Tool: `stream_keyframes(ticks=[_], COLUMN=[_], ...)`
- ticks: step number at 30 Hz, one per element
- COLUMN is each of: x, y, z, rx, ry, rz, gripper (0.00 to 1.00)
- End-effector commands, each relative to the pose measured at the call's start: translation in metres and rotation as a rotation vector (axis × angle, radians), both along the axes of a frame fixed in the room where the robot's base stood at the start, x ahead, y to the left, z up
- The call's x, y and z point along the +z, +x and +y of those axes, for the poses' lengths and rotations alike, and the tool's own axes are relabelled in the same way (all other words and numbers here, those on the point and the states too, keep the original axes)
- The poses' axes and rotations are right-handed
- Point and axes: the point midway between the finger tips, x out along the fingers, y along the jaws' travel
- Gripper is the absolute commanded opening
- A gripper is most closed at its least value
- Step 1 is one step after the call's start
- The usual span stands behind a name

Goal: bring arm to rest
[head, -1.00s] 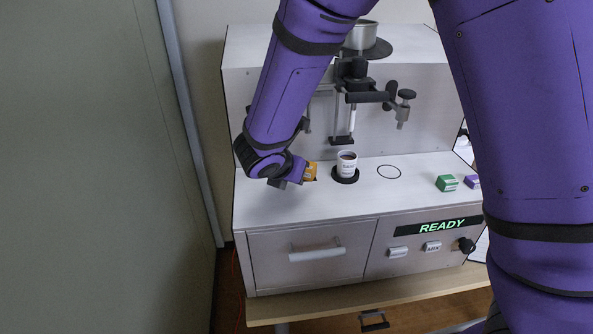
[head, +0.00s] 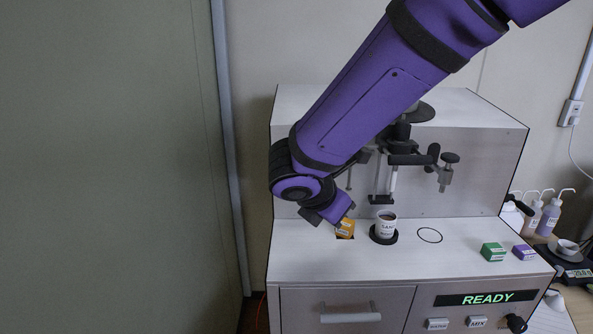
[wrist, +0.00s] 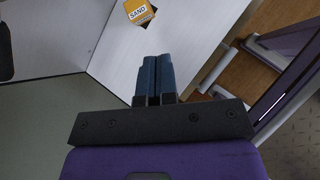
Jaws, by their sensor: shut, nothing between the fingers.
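My gripper (wrist: 157,78) shows in the wrist view with its two blue fingers pressed together and nothing between them. In the head view my purple arm reaches down from the upper right, and its wrist end is at the left part of the analyser (head: 330,257). The fingers themselves are hidden there. An orange box (head: 346,229) stands just right of the wrist end. In the wrist view this box, marked SAND (wrist: 139,11), lies beyond the fingertips, apart from them.
A white labelled cup (head: 386,226) stands on a black round pad, with an empty ring mark (head: 429,235) beside it. Green (head: 493,251) and purple (head: 523,252) boxes sit to the right. The display (head: 485,298) reads READY. A wall (head: 110,160) is close on the left.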

Motion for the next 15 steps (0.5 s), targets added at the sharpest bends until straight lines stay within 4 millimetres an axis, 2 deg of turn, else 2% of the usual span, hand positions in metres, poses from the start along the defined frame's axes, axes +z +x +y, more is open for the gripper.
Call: stream_keyframes(ticks=[1,6,15], x=[0.014,0.047,0.088], y=[-0.003,-0.024,-0.08], z=[-0.021,-0.077,-0.154], rx=[-0.091,-0.406,-0.942], ry=[0.056,0.253,0.6], rz=[-0.024,-0.096,-0.234], gripper=[0.0,0.0,0.0])
